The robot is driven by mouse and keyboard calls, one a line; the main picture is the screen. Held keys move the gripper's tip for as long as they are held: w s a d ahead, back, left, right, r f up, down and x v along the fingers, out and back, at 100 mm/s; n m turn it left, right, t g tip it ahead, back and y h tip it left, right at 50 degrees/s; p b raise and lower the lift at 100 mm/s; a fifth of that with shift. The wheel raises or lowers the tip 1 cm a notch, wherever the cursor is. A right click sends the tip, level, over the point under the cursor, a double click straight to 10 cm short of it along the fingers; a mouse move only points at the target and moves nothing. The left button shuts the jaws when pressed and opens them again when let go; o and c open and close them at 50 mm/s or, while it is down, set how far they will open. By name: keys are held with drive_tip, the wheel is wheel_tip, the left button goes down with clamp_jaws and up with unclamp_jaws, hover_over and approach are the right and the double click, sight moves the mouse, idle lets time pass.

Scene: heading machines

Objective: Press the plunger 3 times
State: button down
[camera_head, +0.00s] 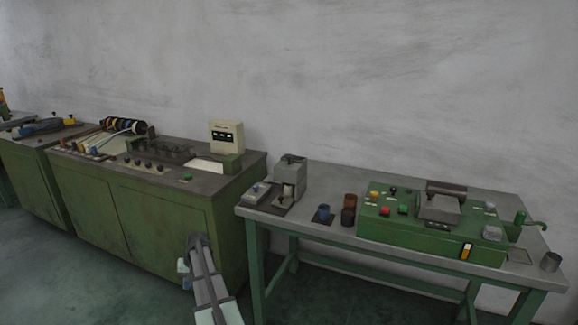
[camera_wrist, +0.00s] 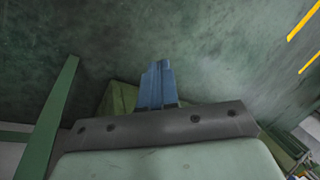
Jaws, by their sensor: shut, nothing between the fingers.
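My gripper (camera_wrist: 157,86) shows in the wrist view as blue fingers closed together, with nothing between them, pointing over the green floor. In the head view my arm rises from the bottom edge, in front of the gap between the green cabinet and the table; the fingers are not clear there. No plunger can be picked out with certainty. A small grey device (camera_head: 290,179) stands on the left of the table. A green machine (camera_head: 430,232) with several coloured knobs and buttons stands on the right. My gripper is apart from both.
The grey-topped table (camera_head: 335,232) has green legs. A metal cup (camera_head: 550,262) is near the right edge. A green cabinet (camera_head: 155,212) with controls stands left. Floor in front is open.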

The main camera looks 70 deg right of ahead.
drive_tip(key=d+r+m+t+h, duration=0.1)
drive_tip(key=d+r+t, duration=0.1)
drive_tip(key=d+r, duration=1.05)
wheel_tip(320, 180, up, 39)
drive_tip(key=m+t+h, duration=0.3)
drive_tip(key=m+h, duration=0.1)
drive_tip(key=h, duration=0.1)
hover_over(291, 156)
drive_tip(key=shift+r, duration=0.2)
drive_tip(key=shift+f, duration=0.1)
drive_tip(key=shift+f, duration=4.3)
